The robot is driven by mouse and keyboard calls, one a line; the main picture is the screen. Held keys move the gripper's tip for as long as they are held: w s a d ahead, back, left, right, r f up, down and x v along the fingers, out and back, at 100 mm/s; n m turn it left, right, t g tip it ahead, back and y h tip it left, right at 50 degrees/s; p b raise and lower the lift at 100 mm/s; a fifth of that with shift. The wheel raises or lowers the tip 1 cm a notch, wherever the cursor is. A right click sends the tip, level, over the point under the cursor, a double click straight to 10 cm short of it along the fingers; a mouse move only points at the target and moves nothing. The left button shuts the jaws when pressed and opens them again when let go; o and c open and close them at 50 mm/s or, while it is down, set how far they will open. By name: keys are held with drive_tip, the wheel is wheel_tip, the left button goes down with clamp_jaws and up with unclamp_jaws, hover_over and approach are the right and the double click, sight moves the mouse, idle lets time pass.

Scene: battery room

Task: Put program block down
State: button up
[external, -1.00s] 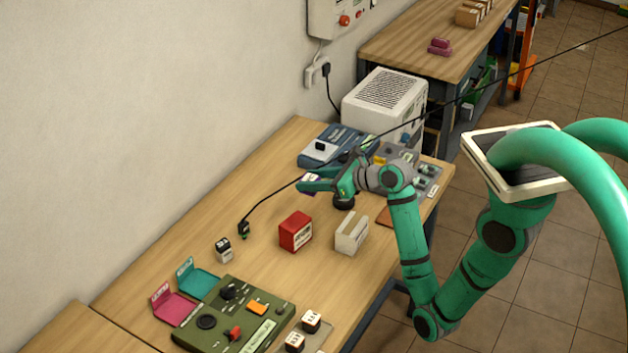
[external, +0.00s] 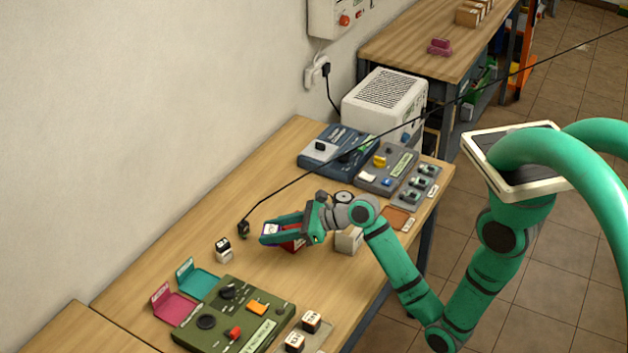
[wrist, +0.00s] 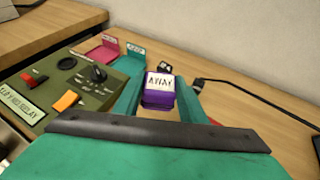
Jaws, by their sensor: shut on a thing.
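My gripper (external: 268,236) is shut on a purple block with a white top marked AWAY, the likely program block (wrist: 160,98). In the wrist view the block sits between the two green fingers (wrist: 158,97). In the external view only a small part of the block (external: 271,229) shows between the fingers. My gripper is over the wooden table, in front of a red box (external: 294,246) that it mostly hides. The exact height of the block above the table cannot be told.
A green panel (external: 262,297) stands at the front, with a pink tray (external: 172,308) and a teal tray (external: 199,282) beside it. A small black-and-white block (external: 223,250) and a cable plug (external: 243,228) lie left of my gripper. A whitish box (external: 348,240) stands to the right.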

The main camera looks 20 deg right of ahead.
wheel_tip(320, 180, down, 10)
drive_tip(key=shift+f, duration=0.15)
idle(0.4)
drive_tip(key=shift+f, duration=0.1)
drive_tip(key=o, duration=1.1)
drive_tip(key=shift+d+r, duration=0.2)
drive_tip(key=shift+d, duration=0.05)
drive_tip(key=v, duration=1.1)
drive_tip(key=shift+s+d, duration=0.2)
